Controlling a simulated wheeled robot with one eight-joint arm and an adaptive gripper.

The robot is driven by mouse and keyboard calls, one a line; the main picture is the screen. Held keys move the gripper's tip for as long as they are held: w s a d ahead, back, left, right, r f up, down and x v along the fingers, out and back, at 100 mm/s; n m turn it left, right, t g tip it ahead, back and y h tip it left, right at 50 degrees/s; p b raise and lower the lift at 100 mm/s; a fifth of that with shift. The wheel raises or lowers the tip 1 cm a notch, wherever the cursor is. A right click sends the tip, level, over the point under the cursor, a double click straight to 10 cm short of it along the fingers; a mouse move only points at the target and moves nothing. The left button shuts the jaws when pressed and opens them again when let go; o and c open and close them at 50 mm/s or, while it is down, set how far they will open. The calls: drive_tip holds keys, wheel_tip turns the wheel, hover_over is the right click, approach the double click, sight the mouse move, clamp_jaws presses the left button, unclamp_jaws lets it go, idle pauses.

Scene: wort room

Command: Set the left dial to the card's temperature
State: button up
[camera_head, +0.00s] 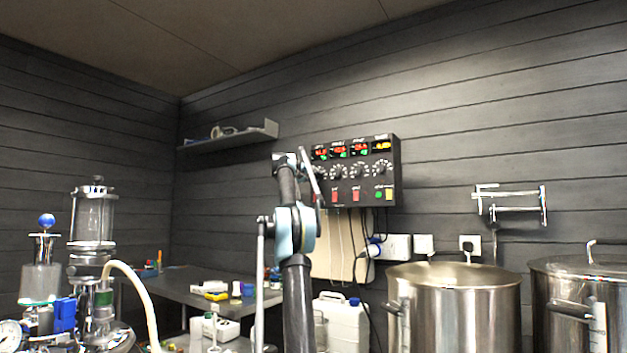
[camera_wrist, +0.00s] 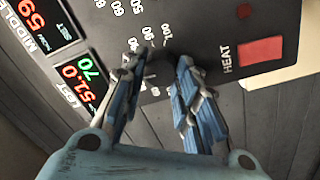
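The control panel (camera_head: 372,200) hangs on the dark wall, with a row of lit displays, dials and switches. My gripper (camera_wrist: 163,66) is at its left part, and my arm hides some of it in the head view. In the wrist view, a dark round dial (camera_wrist: 160,70) with a number scale sits between my two blue fingertips. Whether they touch it I cannot tell. Beside it, the left display (camera_wrist: 78,84) shows red 51.0 and green 70. Part of the middle display (camera_wrist: 38,20) shows too. I cannot make out the temperature card in either view.
A red heat switch (camera_wrist: 262,50) lies right of the dial. Below the panel are wall sockets (camera_head: 397,246), hanging cables and a white canister (camera_head: 342,320). Steel kettles (camera_head: 455,310) stand to the right. A grey table (camera_head: 190,282) and glass apparatus (camera_head: 93,220) are at left.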

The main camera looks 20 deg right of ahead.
drive_tip(key=o, duration=0.5)
drive_tip(key=shift+w+a+f, duration=0.1)
drive_tip(key=shift+w+f, duration=0.1)
drive_tip(key=shift+w, duration=0.05)
drive_tip(key=shift+c, duration=0.2)
drive_tip(key=shift+s+r, duration=0.1)
drive_tip(key=shift+s, duration=0.1)
drive_tip(key=shift+s+a, duration=0.1)
drive_tip(key=shift+a, duration=0.15)
drive_tip(key=v, duration=1.1)
drive_tip(key=shift+a, duration=0.15)
